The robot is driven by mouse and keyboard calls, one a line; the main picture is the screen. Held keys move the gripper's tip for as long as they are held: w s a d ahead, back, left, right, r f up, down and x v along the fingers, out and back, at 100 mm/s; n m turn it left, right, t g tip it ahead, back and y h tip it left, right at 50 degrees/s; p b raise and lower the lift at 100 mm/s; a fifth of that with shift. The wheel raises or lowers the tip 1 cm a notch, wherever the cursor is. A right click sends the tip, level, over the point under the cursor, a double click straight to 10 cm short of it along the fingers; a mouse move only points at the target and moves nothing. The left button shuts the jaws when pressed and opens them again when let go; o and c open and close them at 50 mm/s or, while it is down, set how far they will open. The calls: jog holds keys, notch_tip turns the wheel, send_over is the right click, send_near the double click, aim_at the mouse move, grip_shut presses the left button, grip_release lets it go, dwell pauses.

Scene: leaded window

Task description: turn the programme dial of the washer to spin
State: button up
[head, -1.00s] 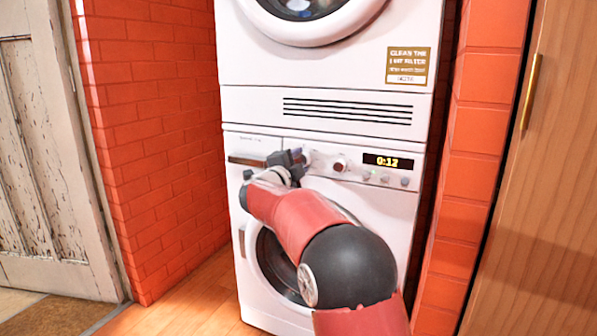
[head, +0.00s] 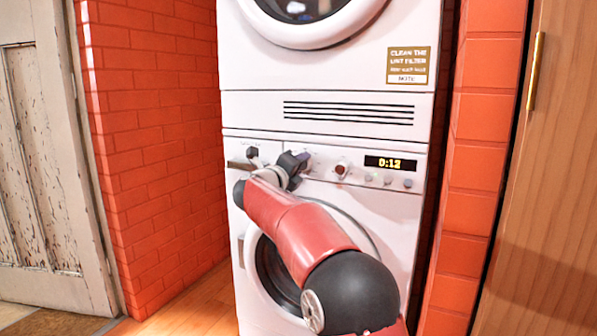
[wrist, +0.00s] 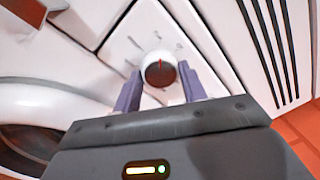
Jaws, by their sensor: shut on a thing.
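The washer (head: 232,200) is the lower white machine. In the wrist view its programme dial (wrist: 153,76) is a round dark-faced knob with a pale rim and a red pointer line directed toward the picture's top. Marks surround the dial on the panel, too small to read. My gripper (wrist: 160,72) is shut on the dial, one bluish finger on each side. In the head view my gripper (head: 297,162) is at the control panel, right of the drawer, and largely hides the dial.
Another knob (head: 342,168), small buttons (head: 388,180) and a display reading 0:12 (head: 390,163) lie to the right. A dryer (head: 255,75) sits above. Brick walls (head: 150,130) flank the machines closely, and a wooden door (head: 550,180) stands at right.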

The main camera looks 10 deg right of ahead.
jog(key=shift+m, duration=0.5)
jog(key=o, duration=1)
jog(key=shift+c, duration=0.2)
jog(key=v, duration=0.8)
jog(key=shift+d, duration=0.1)
